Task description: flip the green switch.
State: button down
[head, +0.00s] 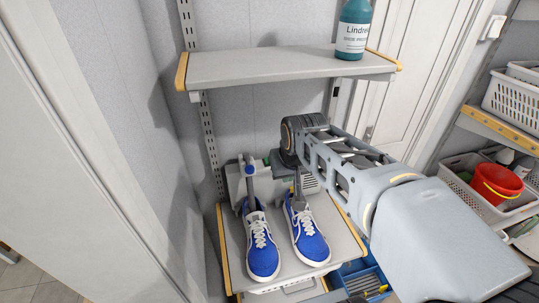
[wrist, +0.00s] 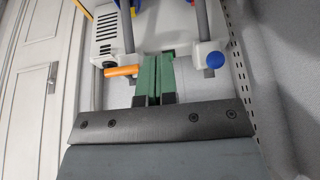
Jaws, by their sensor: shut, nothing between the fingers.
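A white-grey machine (head: 240,185) stands at the back of the lower shelf, behind two blue shoes. It also fills the top of the wrist view, with a vented face (wrist: 106,28) and two grey upright posts. My gripper (head: 273,161) reaches in from the right to the top of the machine. In the wrist view, its two green fingers (wrist: 160,56) are side by side, shut and empty, with the tips at the machine's edge. I cannot pick out a green switch apart from the green fingers. An orange peg (wrist: 123,71) sticks out left of the fingers.
The blue shoes (head: 262,250) stand on the lower shelf (head: 232,245), in front of the machine. An upper shelf (head: 260,66) with a teal bottle (head: 353,30) is above. A red bucket (head: 497,182) sits in a basket at right. A wall stands close at left.

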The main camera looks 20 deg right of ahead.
jog(key=s+f, duration=0.4)
jog(key=s, duration=0.5)
jog(key=shift+b, duration=0.45)
jog(key=shift+d+f, duration=0.1)
